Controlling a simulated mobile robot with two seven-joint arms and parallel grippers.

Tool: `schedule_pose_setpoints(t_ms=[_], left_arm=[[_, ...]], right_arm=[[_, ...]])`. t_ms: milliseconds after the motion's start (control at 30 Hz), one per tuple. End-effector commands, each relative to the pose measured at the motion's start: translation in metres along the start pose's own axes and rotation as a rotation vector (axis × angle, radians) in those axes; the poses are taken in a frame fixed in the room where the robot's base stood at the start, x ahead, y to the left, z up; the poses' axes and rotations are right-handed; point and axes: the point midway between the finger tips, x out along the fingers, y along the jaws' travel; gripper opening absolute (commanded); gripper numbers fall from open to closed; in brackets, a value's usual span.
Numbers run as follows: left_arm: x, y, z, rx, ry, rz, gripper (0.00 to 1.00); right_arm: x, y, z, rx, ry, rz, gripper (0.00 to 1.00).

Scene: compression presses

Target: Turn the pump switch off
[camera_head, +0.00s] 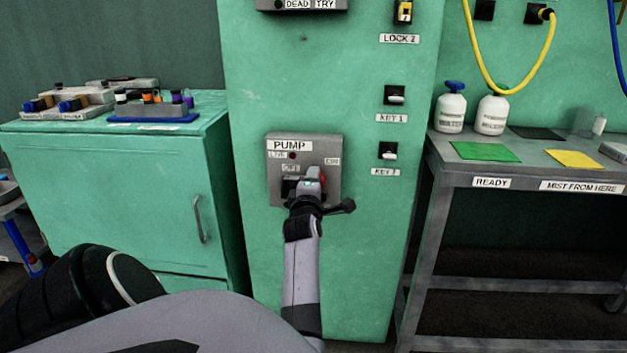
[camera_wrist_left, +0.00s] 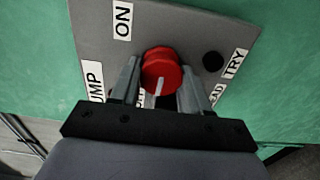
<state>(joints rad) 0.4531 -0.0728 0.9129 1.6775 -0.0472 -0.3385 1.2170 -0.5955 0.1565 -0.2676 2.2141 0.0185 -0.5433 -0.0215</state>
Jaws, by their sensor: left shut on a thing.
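The grey pump box (camera_head: 327,150) with a PUMP label is on the front of the green cabinet. Its red round switch knob (camera_head: 322,178) is mostly hidden behind my left gripper (camera_head: 312,181) in the head view. In the left wrist view the red knob (camera_wrist_left: 162,72) sits between the two fingers of my left gripper (camera_wrist_left: 160,88), which is shut on it. A pale pointer line on the knob runs toward the bottom of that view. The ON label (camera_wrist_left: 123,20) is at the upper left there; other labels are partly covered by the fingers. My right gripper is not in view.
Two key switches, KEY 1 (camera_head: 395,96) and one below it (camera_head: 388,151), are right of the pump box. A grey table (camera_head: 462,168) with white bottles stands at right. A low green cabinet (camera_head: 100,200) with small parts on top is at left.

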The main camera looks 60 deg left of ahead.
Motion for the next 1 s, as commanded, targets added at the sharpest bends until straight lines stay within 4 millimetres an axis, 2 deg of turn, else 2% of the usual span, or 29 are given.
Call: schedule_pose_setpoints(t_ms=[33, 500, 533, 567, 1000], left_arm=[[0.0010, 0.0050, -0.0012, -0.009, 0.003, 0.010, 0.00], [0.0011, 0.0047, -0.0012, -0.023, 0.003, 0.011, 0.00], [0.0010, 0.0046, -0.0012, -0.022, 0.003, 0.011, 0.56], [0.0010, 0.0045, -0.0012, -0.022, 0.003, 0.011, 0.66], [0.0003, 0.0011, 0.0003, -0.018, 0.000, 0.003, 0.67]], right_arm=[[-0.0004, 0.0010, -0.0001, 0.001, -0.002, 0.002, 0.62], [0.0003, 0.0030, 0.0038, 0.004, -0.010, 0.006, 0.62], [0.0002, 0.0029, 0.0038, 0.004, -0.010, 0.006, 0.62], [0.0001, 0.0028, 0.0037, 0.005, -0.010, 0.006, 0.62], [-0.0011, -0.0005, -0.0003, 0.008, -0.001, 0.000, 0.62]])
